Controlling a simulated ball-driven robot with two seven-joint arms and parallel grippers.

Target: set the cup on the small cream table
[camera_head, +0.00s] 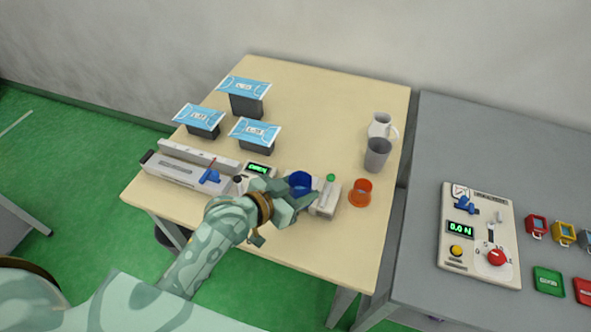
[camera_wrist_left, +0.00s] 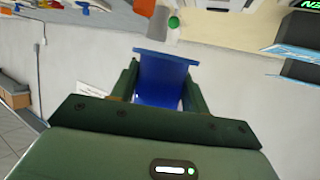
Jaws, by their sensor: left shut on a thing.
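A blue cup (camera_head: 300,182) is between the fingers of my left gripper (camera_head: 287,199), which is shut on it. In the left wrist view the blue cup (camera_wrist_left: 165,80) fills the space between the two green fingers (camera_wrist_left: 163,92). In the head view it shows over the front part of the cream table (camera_head: 320,110); its height above the top is hard to tell, and my gripper hides its lower part. My right gripper is not in view.
An orange cup (camera_head: 360,192), grey cup (camera_head: 377,155) and white jug (camera_head: 382,126) stand at the table's right. A green-topped device (camera_head: 326,197) is close beside the blue cup. The table's middle is clear.

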